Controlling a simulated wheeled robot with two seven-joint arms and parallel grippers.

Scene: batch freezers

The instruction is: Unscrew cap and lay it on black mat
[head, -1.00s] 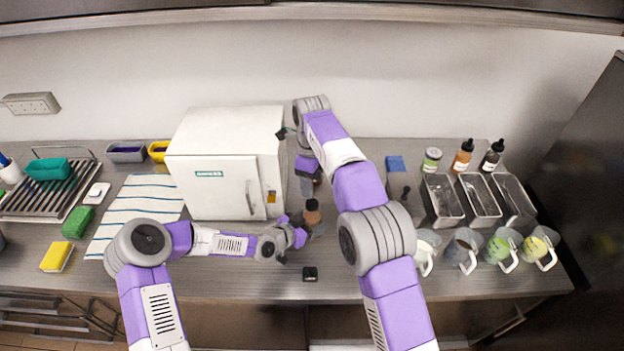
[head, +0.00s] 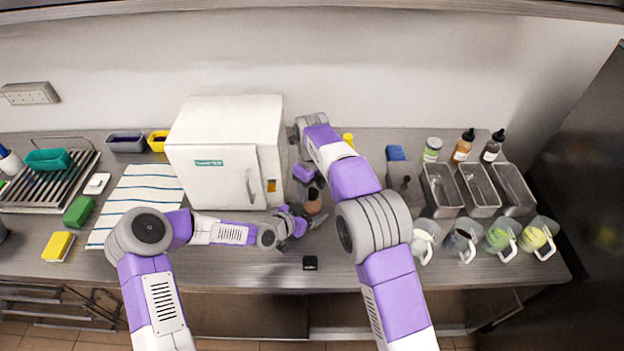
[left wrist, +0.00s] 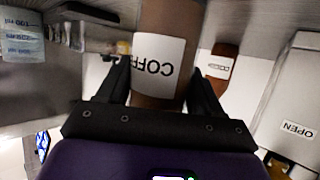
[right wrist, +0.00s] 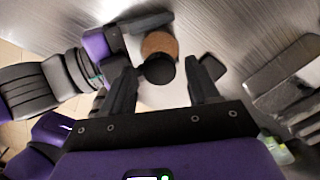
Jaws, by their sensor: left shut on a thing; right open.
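A brown bottle with a white COFFEE label (left wrist: 160,62) stands at the front right corner of the white cabinet; it also shows in the head view (head: 313,207). My left gripper (head: 299,222) is shut on it, one finger each side in the left wrist view. In the right wrist view its round brown top (right wrist: 160,44) and black cap (right wrist: 158,70) show. My right gripper (right wrist: 163,85) is open above, the cap between its fingers; I cannot tell whether they touch it.
The white cabinet (head: 225,165) stands close on the left. Metal pans (head: 480,190), dropper bottles (head: 463,147) and several jugs (head: 497,237) stand right. A striped cloth (head: 140,200) lies left. The front counter around the black square is clear.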

